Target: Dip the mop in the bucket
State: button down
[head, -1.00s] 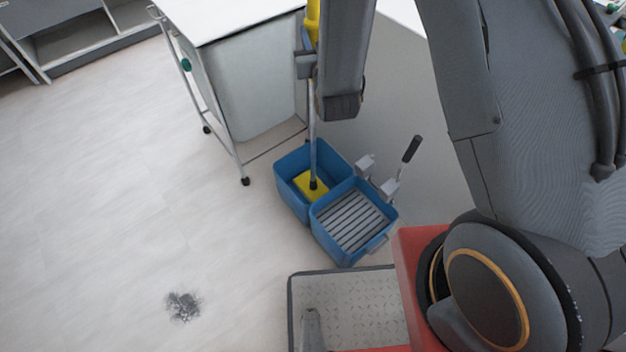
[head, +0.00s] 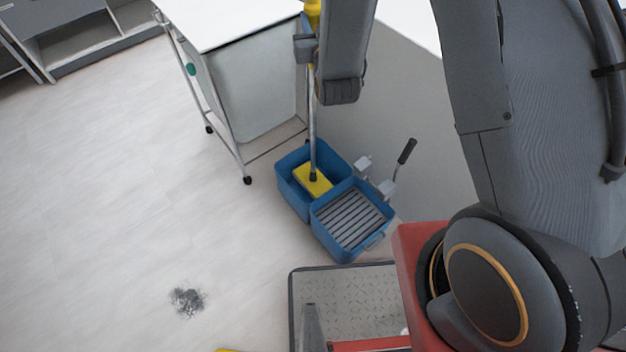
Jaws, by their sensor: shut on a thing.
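The mop's metal pole (head: 312,125) stands nearly upright, with a yellow grip (head: 312,12) at its top. My gripper (head: 306,50) is shut on the pole just below that grip. The yellow mop head (head: 312,180) shows within the rear-left compartment of the blue bucket (head: 292,198). I cannot tell its exact height or whether it touches the bottom. The bucket's front-right compartment carries a grey slatted wringer (head: 350,217) with a black-handled lever (head: 406,151) on its right.
A white trolley (head: 255,90) stands close behind the bucket. A dark dirt patch (head: 187,301) lies on the open floor at left. My base is in front of the bucket. Grey-white shelving (head: 90,35) stands at the back left.

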jog(key=shift+r+p, duration=4.85)
jog(key=shift+r, duration=3.25)
jog(key=shift+r+p, duration=1.05)
jog(key=shift+r, duration=1)
